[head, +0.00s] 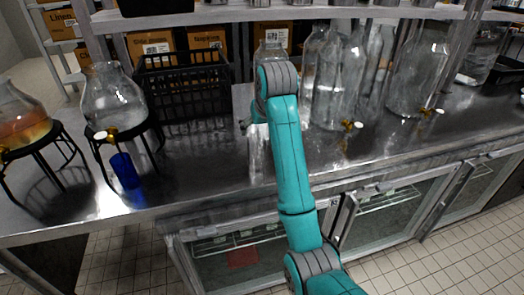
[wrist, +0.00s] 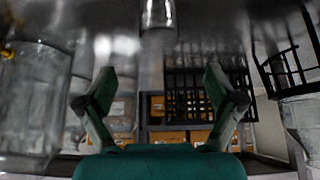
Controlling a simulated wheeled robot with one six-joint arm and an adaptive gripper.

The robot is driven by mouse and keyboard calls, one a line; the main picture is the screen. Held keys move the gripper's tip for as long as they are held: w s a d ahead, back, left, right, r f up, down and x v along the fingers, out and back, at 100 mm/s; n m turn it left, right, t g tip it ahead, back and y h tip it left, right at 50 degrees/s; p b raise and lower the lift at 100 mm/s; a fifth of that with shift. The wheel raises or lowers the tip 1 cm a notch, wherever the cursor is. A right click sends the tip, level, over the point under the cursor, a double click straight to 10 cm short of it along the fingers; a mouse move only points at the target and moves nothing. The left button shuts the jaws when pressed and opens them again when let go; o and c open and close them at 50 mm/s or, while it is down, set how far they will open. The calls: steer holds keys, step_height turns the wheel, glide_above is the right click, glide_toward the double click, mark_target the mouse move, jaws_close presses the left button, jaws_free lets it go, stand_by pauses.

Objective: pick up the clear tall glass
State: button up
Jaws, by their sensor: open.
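The clear tall glass (head: 255,152) stands on the steel counter in the head view, just left of my arm, which partly hides it. In the wrist view, which is turned upside down, the glass (wrist: 158,14) comes in at the top middle, its outline faint lower down. My gripper (wrist: 160,82) is open, its two green fingers spread either side of the glass's line in the picture. I see nothing held between them. In the head view my gripper is mostly hidden behind my arm.
A black basket (head: 185,88) stands behind left. Glass dispensers on black stands (head: 112,105) and a blue cup (head: 125,170) are at left. Several large clear bottles (head: 330,85) crowd the right. A shelf (head: 170,18) runs above. The front counter left of the glass is clear.

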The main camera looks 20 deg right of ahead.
mark_target(256, 141)
steer(key=x, duration=0.4)
steer(key=shift+w+d+f, duration=0.15)
steer(key=shift+d+f, duration=0.05)
steer(key=shift+f, duration=0.1)
steer(key=shift+x, duration=2.9)
steer(key=shift+a, duration=0.1)
